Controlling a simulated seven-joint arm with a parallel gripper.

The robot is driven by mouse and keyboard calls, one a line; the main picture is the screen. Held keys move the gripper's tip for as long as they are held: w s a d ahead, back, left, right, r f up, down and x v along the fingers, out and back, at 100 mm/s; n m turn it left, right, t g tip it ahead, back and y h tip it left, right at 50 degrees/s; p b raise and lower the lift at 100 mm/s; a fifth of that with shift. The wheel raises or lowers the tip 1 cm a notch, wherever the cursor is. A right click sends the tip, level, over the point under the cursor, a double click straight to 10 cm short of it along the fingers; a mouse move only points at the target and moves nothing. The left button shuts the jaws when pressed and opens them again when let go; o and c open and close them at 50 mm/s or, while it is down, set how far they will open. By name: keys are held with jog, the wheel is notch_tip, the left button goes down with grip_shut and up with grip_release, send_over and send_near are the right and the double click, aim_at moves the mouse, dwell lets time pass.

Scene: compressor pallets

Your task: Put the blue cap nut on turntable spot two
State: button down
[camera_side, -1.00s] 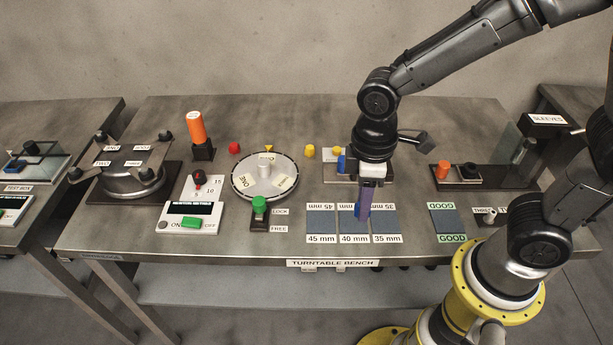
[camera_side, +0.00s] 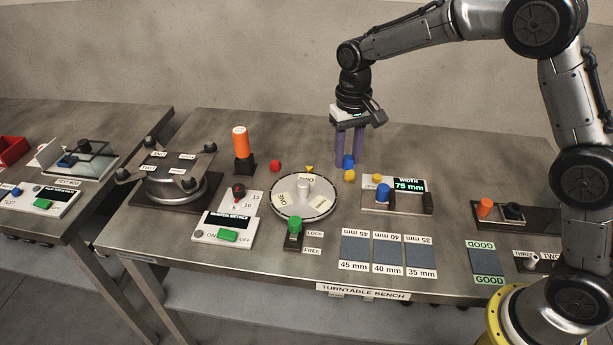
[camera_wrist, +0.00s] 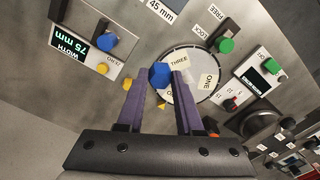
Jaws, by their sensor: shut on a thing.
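The blue cap nut (camera_side: 348,161) is held between the purple fingertips of my gripper (camera_side: 348,159), raised above the back part of the bench. In the wrist view, the nut (camera_wrist: 160,75) sits between the fingers (camera_wrist: 160,78). The round turntable (camera_side: 276,204) stands to the left of and nearer the camera than my gripper.
A width gauge (camera_side: 404,207) reading 75 mm, with a blue knob, lies right of the turntable. A yellow nut (camera_side: 349,177) shows just below the held nut. A red nut (camera_side: 275,166) and an orange cylinder (camera_side: 240,142) stand at back left. Size pads (camera_side: 388,250) lie in front.

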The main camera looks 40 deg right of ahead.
jog(key=w+f, duration=0.2)
jog(key=w, duration=0.2)
jog(key=w+a+f, duration=0.1)
jog(key=w+f, duration=0.2)
jog(key=w, duration=0.1)
jog(key=w+f, duration=0.3)
jog(key=shift+w+a, duration=0.15)
jog(key=shift+w, duration=0.25)
jog(key=shift+w+f, duration=0.65)
jog(key=shift+f, duration=1.7)
jog(key=shift+f, duration=0.1)
jog(key=c, duration=0.6)
grip_release()
jog(key=shift+o, duration=0.2)
